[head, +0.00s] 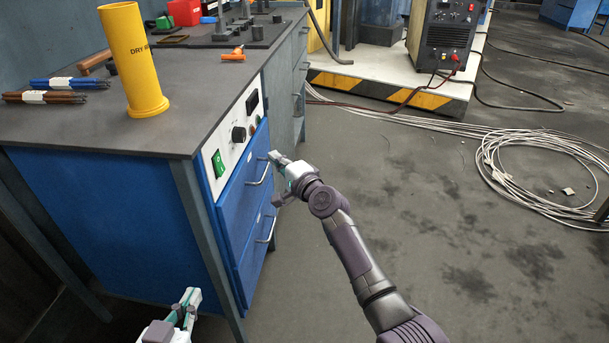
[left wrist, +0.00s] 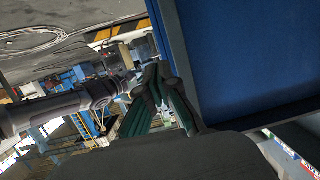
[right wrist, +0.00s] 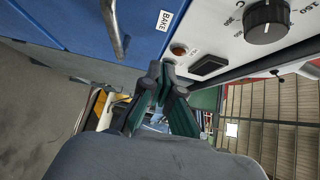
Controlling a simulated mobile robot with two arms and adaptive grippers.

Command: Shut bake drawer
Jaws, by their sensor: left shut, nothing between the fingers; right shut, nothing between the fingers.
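The bake drawer (head: 244,190) is the upper blue drawer under the control panel; its metal handle (head: 262,172) faces right. In the right wrist view a BAKE label (right wrist: 165,20) sits on the blue front beside the handle (right wrist: 113,25). The front looks close to flush with the cabinet; I cannot tell if a small gap remains. My right gripper (head: 275,158) is shut and empty, with its tips by the upper front near the handle; contact is unclear. My left gripper (head: 191,297) is shut and empty, low by the cabinet's near corner.
A lower drawer with its handle (head: 267,230) is below. A yellow tube (head: 134,65) and rods (head: 68,83) are on the worktop (head: 190,115). Cables (head: 545,165) lie on the floor at right; nearer floor is clear.

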